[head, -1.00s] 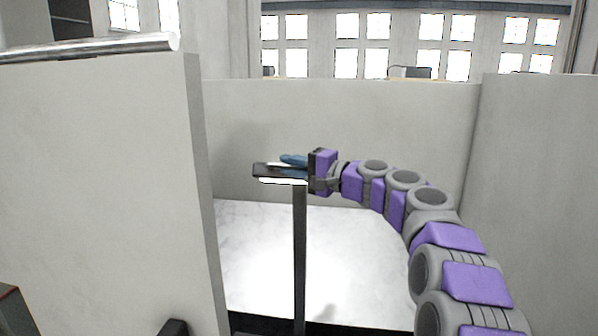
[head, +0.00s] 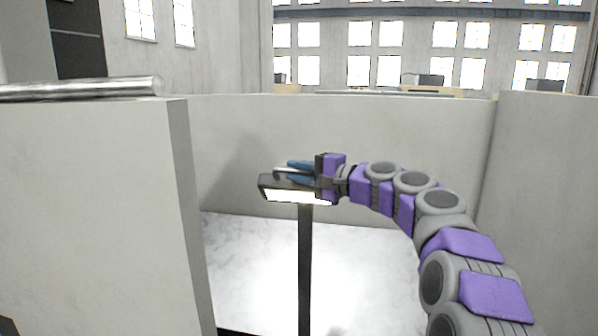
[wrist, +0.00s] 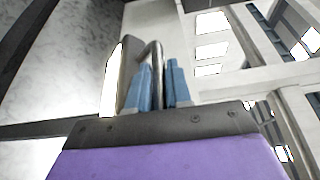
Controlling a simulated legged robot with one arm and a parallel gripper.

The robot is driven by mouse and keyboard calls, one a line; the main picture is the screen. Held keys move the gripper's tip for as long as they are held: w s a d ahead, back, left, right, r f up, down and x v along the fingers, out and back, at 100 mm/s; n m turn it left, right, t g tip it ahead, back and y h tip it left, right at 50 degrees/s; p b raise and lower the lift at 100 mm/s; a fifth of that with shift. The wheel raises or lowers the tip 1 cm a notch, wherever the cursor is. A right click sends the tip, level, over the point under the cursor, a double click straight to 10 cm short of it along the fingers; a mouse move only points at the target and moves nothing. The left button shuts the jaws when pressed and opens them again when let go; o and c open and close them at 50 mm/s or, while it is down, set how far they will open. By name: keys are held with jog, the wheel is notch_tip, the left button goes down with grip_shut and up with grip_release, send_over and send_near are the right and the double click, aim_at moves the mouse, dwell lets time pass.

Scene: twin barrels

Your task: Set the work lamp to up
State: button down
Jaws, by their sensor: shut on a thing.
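The work lamp (head: 267,187) is a dark flat head with a bright white panel, on top of a dark upright post (head: 305,265). In the head view its lit face is tilted, showing toward me and downward. My gripper (head: 300,172) has blue fingers and is shut on the lamp's metal handle, at the top of the head. In the wrist view the handle (wrist: 154,50) is a bent grey bar running between the two blue fingers, with the lit panel (wrist: 112,80) to its left.
Pale walls enclose the lamp: a near one at left (head: 90,210) with a metal rail (head: 80,88) on top, a back wall (head: 400,125) and a right wall (head: 550,200). The white floor (head: 255,260) around the post looks clear.

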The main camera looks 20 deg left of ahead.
jog(key=shift+r, duration=0.15)
jog(key=c, duration=1.4)
grip_release()
jog(key=shift+o, duration=1.4)
jog(key=shift+w+a+f, duration=0.1)
jog(key=shift+w+f, duration=0.1)
jog(key=shift+w, duration=0.15)
jog(key=shift+s, duration=0.1)
jog(key=s+d+b, duration=0.2)
jog(key=d+b, duration=0.1)
jog(key=d, duration=1.4)
jog(key=shift+s, duration=0.3)
jog(key=shift+r, duration=0.1)
